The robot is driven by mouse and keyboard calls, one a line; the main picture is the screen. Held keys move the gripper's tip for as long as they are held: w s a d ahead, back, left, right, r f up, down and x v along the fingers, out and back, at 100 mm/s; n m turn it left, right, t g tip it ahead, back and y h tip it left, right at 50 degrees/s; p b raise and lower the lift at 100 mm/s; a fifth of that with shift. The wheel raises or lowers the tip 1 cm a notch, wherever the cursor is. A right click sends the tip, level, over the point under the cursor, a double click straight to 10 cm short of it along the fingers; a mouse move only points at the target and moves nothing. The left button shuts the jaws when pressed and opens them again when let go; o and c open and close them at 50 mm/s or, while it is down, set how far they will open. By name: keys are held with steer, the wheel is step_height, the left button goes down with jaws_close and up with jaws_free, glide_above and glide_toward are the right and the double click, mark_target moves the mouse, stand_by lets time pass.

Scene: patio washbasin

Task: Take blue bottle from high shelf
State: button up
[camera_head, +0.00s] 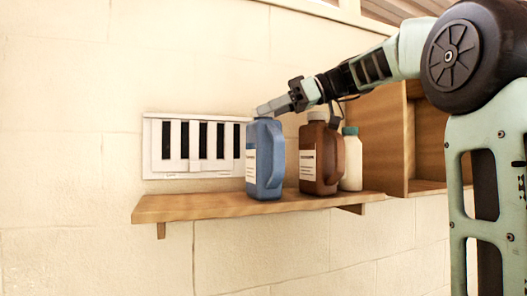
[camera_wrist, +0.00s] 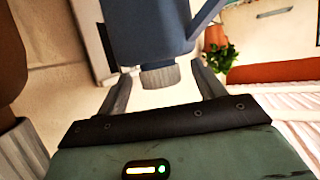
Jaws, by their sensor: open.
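The blue bottle (camera_head: 265,160) stands upright on the wooden shelf (camera_head: 215,208), with a pale label and a handle on its right side. In the wrist view, the blue bottle (camera_wrist: 150,30) is at the top, with its grey cap (camera_wrist: 160,77) between the two fingers. My gripper (camera_head: 275,106) is at the top of the bottle, reaching in from the right. In the wrist view, my gripper (camera_wrist: 160,88) is open, with gaps visible between the fingers and the cap. The far side of the cap is hidden in the head view.
A brown bottle (camera_head: 320,158) stands just right of the blue one, below my arm. A white bottle (camera_head: 351,165) with a teal cap is beside it. A wooden cabinet (camera_head: 380,140) is at right. The shelf's left end is clear.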

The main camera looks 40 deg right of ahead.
jaws_close()
steer(key=shift+r, duration=0.15)
stand_by(0.4)
